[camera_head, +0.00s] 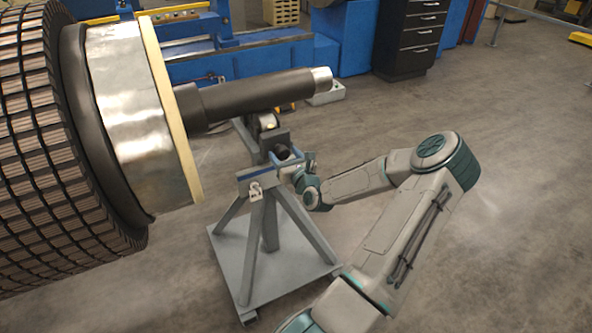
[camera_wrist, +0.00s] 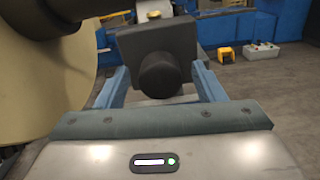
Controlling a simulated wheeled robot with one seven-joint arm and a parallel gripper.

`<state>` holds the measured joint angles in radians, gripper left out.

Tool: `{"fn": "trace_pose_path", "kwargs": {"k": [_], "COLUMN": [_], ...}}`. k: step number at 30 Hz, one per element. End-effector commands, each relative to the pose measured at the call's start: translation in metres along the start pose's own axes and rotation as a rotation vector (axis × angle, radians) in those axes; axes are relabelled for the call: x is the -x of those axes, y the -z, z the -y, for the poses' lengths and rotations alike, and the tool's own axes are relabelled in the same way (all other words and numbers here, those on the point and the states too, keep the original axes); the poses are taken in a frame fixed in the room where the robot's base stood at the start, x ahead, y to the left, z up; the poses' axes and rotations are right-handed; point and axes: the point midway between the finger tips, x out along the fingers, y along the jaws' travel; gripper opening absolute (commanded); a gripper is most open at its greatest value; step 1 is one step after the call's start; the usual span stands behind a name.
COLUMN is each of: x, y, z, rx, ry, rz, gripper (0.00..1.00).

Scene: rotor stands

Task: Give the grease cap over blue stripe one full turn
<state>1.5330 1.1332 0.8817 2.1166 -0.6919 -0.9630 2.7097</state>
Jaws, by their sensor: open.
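A dark round grease cap (camera_wrist: 160,78) sticks out of a dark block in the wrist view. It also shows small and dark on the stand in the head view (camera_head: 282,153). My gripper (camera_wrist: 161,72) is open, with one blue-grey finger on each side of the cap in the picture. I cannot tell whether either finger touches it. In the head view my gripper (camera_head: 289,161) is at the right side of the stand's top. A blue stripe (camera_head: 259,173) runs along the stand's near upper plate. I see no marking on the cap.
The grey rotor stand (camera_head: 231,259) has splayed legs on a base plate. A dark shaft (camera_head: 255,100) passes over it from the large rotor (camera_head: 127,110) at left. Black drawers (camera_head: 409,38) stand behind. Floor at right is clear.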

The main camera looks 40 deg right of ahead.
Motion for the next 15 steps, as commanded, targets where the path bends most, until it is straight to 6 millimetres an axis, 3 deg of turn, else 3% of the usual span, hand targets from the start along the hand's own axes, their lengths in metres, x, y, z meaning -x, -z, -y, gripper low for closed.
{"fn": "trace_pose_path", "kwargs": {"k": [9, 15], "x": [0.065, 0.098], "y": [0.001, 0.001], "z": [0.001, 0.001], "rx": [-0.001, -0.001], "ry": [0.003, 0.003], "rz": [0.000, 0.000], "gripper": [0.63, 0.63]}}
